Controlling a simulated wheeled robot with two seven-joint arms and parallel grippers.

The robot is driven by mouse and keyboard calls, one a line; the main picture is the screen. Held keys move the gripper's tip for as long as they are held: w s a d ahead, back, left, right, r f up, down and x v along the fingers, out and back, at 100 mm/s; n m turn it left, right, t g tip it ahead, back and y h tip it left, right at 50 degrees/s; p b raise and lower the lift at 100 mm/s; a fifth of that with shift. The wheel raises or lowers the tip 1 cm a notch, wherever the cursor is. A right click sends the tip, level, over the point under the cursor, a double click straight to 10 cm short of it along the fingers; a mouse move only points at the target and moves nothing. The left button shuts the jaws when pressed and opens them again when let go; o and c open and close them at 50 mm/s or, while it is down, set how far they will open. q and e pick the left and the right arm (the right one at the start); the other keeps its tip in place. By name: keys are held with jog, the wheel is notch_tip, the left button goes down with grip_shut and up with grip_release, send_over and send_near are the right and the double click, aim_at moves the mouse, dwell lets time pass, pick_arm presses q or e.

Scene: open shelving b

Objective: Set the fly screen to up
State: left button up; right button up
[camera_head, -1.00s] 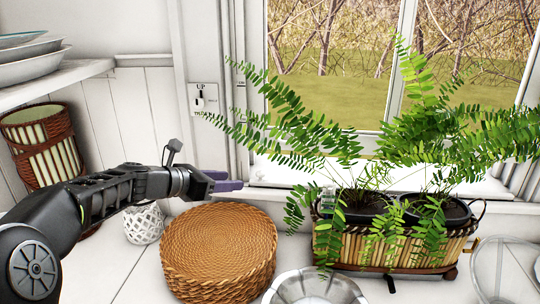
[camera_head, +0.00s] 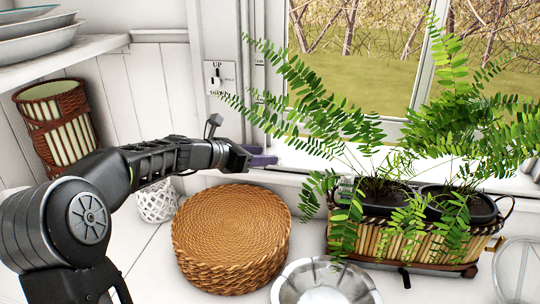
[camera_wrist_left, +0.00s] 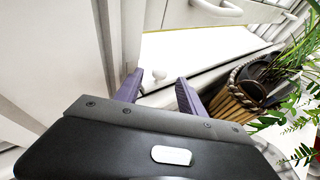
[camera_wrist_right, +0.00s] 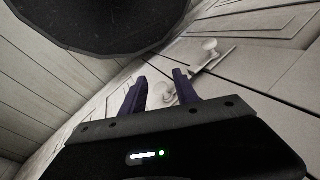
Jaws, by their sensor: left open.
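The fly screen switch is a small white wall plate (camera_head: 221,78) marked UP above and a blurred word below, beside the window frame in the head view. Its small lever (camera_head: 216,80) is too small for me to tell its setting. My left gripper (camera_head: 264,156) is below and to the right of the plate, apart from it, near the window sill. In the left wrist view the left gripper (camera_wrist_left: 158,84) is open and empty, its purple fingers apart. My right gripper (camera_wrist_right: 160,78) shows only in the right wrist view, open and empty, facing white panelling with knobs.
A potted fern in a basket planter (camera_head: 400,238) stands at the right, its fronds reaching towards the plate. Plates (camera_head: 38,35) sit on the left shelf.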

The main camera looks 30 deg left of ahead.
pick_arm(q)
jog(key=shift+x, duration=1.65)
jog(key=shift+c, duration=0.4)
grip_shut()
